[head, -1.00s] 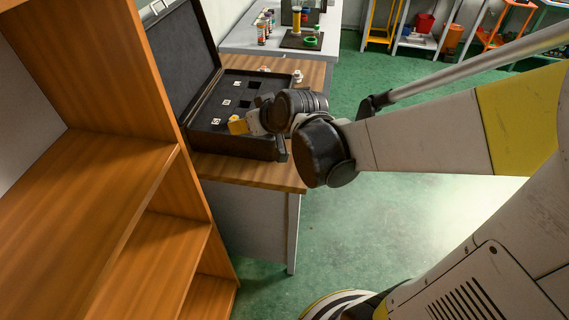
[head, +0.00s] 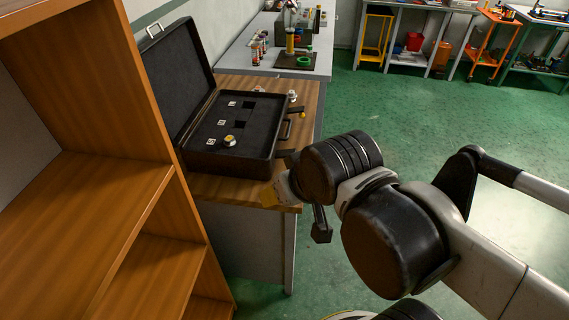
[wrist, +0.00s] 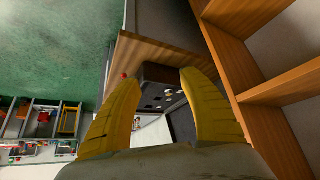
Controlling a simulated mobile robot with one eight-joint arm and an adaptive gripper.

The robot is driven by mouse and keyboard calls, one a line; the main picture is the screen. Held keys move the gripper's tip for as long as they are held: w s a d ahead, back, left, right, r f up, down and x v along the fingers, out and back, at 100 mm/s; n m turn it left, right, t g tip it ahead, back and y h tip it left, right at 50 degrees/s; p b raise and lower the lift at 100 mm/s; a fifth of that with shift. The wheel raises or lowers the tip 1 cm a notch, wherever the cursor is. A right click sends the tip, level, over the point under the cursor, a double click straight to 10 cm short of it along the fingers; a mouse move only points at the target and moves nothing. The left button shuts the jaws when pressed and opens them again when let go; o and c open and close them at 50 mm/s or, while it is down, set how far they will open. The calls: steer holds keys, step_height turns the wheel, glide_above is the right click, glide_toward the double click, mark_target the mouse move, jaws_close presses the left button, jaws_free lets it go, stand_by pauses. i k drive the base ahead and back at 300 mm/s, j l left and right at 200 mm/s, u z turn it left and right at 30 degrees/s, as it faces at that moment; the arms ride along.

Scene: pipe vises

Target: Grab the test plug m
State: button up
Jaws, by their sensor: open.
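An open black case (head: 190,163) lies on the wooden bench top, its lid raised at the left. A round plug with a yellow and pale top (head: 230,141) sits in the case's dark insert, near the front. Small white label tags (head: 221,122) and dark square recesses (head: 239,125) are beside it. The letters are too small to read, so I cannot tell whether this plug is m. My gripper (head: 270,194) is empty, in front of the case and apart from it. In the wrist view its yellow fingers (wrist: 160,76) are spread, with the case (wrist: 160,73) beyond and between them.
A wooden shelf unit (head: 110,200) stands close on the left. Small white pieces (head: 292,96) and a yellow-tipped piece (head: 301,113) are by the case's right side. A grey table (head: 300,66) with bottles is behind. Green floor is free at the right.

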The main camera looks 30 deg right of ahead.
mark_target(293, 95)
steer(key=i+l+z, duration=0.35)
steer(key=l, duration=0.25)
steer(key=i+l+z, duration=0.7)
steer(key=i, duration=0.25)
steer(key=l, duration=0.1)
